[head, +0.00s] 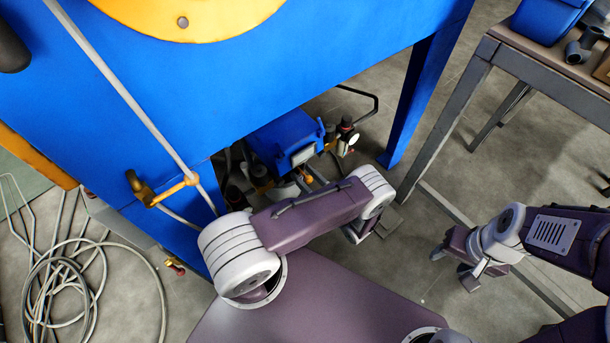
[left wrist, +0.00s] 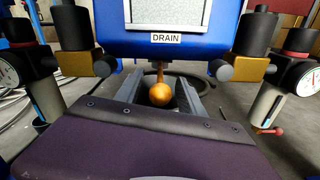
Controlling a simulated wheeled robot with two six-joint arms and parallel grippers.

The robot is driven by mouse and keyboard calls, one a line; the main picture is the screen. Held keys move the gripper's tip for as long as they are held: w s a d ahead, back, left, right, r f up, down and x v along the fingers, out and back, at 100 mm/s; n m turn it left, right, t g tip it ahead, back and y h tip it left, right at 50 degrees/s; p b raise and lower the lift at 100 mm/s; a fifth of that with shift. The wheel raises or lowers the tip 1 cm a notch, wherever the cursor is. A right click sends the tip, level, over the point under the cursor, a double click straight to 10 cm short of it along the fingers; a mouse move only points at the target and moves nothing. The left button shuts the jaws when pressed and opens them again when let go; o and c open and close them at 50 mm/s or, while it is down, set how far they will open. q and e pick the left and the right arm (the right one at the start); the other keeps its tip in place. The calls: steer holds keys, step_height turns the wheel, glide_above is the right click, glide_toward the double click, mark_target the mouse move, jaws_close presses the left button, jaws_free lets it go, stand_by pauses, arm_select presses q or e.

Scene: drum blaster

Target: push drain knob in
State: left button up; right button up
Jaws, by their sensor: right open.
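The drain knob is an orange-gold ball (left wrist: 160,95) on a short stem. It sits below the DRAIN label (left wrist: 167,38) on a blue unit (left wrist: 118,42) in the left wrist view. In the head view a small orange spot at the blue unit (head: 283,137) looks like the knob (head: 307,178). My left gripper (left wrist: 160,82) is open, with one grey finger on each side of the knob. Contact with the knob cannot be told. In the head view my left arm hides most of that gripper. My right gripper (head: 452,268) is open and empty, away to the right.
Gauges (left wrist: 7,74) and dark-capped fittings flank the unit on both sides. The large blue cabinet (head: 190,85) stands above it, with a leg (head: 415,95) to its right. A workbench (head: 480,65) stands at right, and coiled hose (head: 75,285) lies at left.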

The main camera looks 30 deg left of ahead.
arm_select(q)
steer(key=shift+s+d+r, duration=0.1)
steer(key=shift+s+d, duration=0.05)
steer(key=shift+d, duration=0.25)
steer(key=p+v, duration=0.2)
steer(key=v, duration=0.6)
steer(key=shift+s+d, duration=0.15)
steer(key=shift+d, duration=0.05)
